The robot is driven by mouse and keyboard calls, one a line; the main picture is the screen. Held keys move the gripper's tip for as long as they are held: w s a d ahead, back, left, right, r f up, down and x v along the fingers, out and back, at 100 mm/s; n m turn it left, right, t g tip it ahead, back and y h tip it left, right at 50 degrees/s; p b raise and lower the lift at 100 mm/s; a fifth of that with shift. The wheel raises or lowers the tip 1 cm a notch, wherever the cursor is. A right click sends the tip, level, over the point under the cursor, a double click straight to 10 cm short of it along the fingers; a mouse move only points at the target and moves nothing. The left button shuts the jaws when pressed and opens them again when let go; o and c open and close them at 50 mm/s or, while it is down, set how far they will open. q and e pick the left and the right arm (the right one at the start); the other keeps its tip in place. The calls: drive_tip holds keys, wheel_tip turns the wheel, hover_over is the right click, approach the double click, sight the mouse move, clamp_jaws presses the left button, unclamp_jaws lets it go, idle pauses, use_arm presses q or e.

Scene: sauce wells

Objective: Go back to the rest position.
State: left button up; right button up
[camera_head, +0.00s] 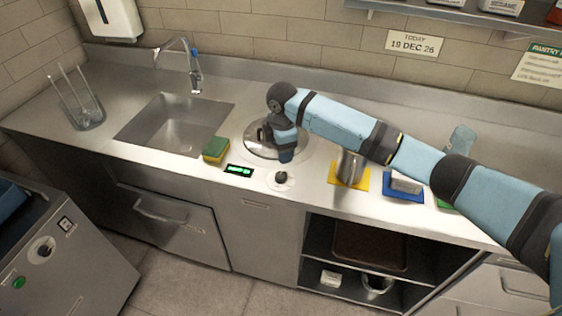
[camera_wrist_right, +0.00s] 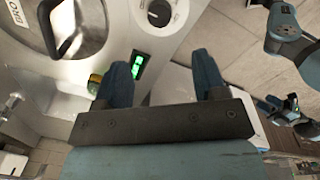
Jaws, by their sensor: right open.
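My right arm reaches in from the right in the head view. Its gripper (camera_head: 286,156) points down in front of the round steel well lid (camera_head: 262,150). In the right wrist view the gripper (camera_wrist_right: 161,75) has its two blue fingers wide apart with nothing between them. The lid (camera_wrist_right: 88,42) is at the upper left there, apart from the fingers. The control knob (camera_wrist_right: 155,14) and the lit green display (camera_wrist_right: 137,66) lie beyond the fingers. My left gripper is not seen in the head view.
A sink (camera_head: 176,123) and a glass holder with sticks (camera_head: 86,112) are on the left of the counter. A green and yellow sponge (camera_head: 215,149) lies beside the display. A steel cup (camera_head: 350,167) on a yellow mat and a container on a blue mat (camera_head: 404,196) stand under my right arm.

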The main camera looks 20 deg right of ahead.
wheel_tip(320, 180, up, 2)
idle(0.5)
drive_tip(key=s+a+f+m+t+y, duration=0.25)
drive_tip(key=s+a+f+m, duration=0.2)
drive_tip(key=s+f, duration=0.35)
drive_tip(key=s+a+f+m+t+y, duration=0.25)
drive_tip(key=s+a+f, duration=0.25)
drive_tip(key=s+f, duration=0.3)
drive_tip(key=s+d+f+m+t+h, duration=0.1)
drive_tip(key=s+d+m, duration=0.3)
drive_tip(key=s, duration=0.5)
drive_tip(key=s+d+f+m+t+p, duration=0.1)
drive_tip(key=s+d+m+t, duration=0.3)
drive_tip(key=s, duration=0.5)
drive_tip(key=shift+d+f+h+p, duration=0.3)
drive_tip(key=shift+d+h, duration=0.1)
drive_tip(key=shift+d, duration=0.5)
